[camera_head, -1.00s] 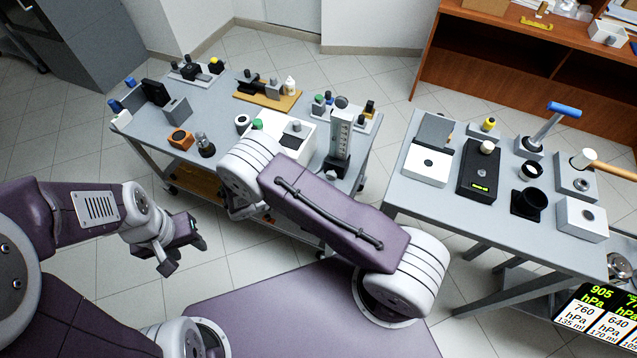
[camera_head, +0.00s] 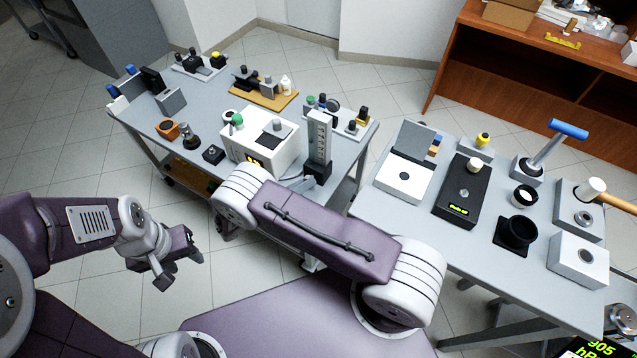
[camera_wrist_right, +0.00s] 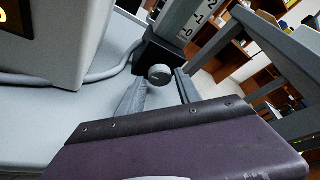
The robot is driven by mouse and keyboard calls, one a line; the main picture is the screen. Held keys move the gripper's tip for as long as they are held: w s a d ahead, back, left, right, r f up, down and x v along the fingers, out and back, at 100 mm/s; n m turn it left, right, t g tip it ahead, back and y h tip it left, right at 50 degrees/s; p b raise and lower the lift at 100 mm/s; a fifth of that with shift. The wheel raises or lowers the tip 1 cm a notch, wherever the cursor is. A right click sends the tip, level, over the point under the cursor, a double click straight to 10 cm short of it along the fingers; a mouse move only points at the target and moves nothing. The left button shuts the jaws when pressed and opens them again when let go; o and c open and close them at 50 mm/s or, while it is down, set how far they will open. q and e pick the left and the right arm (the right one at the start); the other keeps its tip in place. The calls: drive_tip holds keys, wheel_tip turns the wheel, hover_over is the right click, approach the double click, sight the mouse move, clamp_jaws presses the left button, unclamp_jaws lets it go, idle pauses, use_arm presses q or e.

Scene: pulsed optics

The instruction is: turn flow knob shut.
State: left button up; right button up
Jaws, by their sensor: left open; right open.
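The flowmeter's upright scale column (camera_head: 319,140) stands at the near right of the left table. My right gripper (camera_wrist_right: 160,82) is open, with one finger to either side of the knob's line; I cannot tell whether they touch it. In the head view my right arm largely hides this gripper, and the knob is not clear. My left gripper (camera_head: 182,266) is open and empty, over the floor left of my base.
A white box (camera_head: 262,148) with a display stands left of the flowmeter, and a grey hose (camera_wrist_right: 95,77) runs along the tabletop towards the flowmeter base. Other instruments crowd this table. A second grey table (camera_head: 385,208) with several devices stands to the right.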

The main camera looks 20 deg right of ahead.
drive_tip(key=shift+w+d+f, duration=0.1)
drive_tip(key=shift+d, duration=0.2)
drive_tip(key=shift+a, duration=0.25)
drive_tip(key=c, duration=0.4)
clamp_jaws()
use_arm(q)
drive_tip(key=shift+d+f, duration=0.1)
